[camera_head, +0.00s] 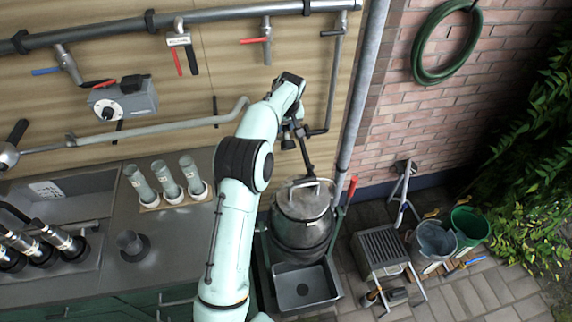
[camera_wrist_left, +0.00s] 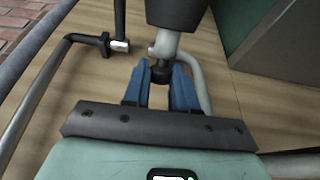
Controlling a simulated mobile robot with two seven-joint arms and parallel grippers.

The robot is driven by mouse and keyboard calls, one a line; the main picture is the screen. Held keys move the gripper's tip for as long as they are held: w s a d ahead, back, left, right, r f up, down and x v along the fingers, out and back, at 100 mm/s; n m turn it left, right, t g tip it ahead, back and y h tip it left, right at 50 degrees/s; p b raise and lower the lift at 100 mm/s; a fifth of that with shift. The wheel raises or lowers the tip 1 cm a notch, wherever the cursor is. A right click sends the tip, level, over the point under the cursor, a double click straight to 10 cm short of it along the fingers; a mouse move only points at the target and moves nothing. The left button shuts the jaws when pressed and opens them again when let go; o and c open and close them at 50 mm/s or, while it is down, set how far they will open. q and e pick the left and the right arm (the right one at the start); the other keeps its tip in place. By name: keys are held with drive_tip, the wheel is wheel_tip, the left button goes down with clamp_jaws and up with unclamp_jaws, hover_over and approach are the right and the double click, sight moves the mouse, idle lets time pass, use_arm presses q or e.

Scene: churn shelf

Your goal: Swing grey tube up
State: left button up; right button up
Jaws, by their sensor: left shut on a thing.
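The long grey tube (camera_head: 180,127) runs across the wooden wall above the counter, its bent right end close to my left arm. My left gripper (camera_head: 292,132) is in front of the wall, right of that end, partly hidden by my wrist. In the left wrist view my blue fingers (camera_wrist_left: 161,92) are closed around a small dark part below a light grey bent tube (camera_wrist_left: 193,66). A dark cylinder (camera_wrist_left: 175,12) is just beyond it. I cannot tell whether the dark part belongs to the long tube. My right gripper is not in view.
A lidded metal churn (camera_head: 303,218) stands below my left gripper. A thin dark pipe (camera_head: 334,85) with a valve hangs right of the gripper; a thick grey downpipe (camera_head: 362,90) is beyond it. Several grey cylinders (camera_head: 168,178) stand on the counter (camera_head: 105,210).

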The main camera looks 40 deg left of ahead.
use_arm(q)
drive_tip(key=shift+a, duration=0.1)
drive_tip(key=shift+w+a+r, duration=0.75)
drive_tip(key=shift+w+a, duration=0.2)
drive_tip(key=shift+a, duration=0.15)
drive_tip(key=o, duration=0.9)
drive_tip(key=shift+v, duration=3.55)
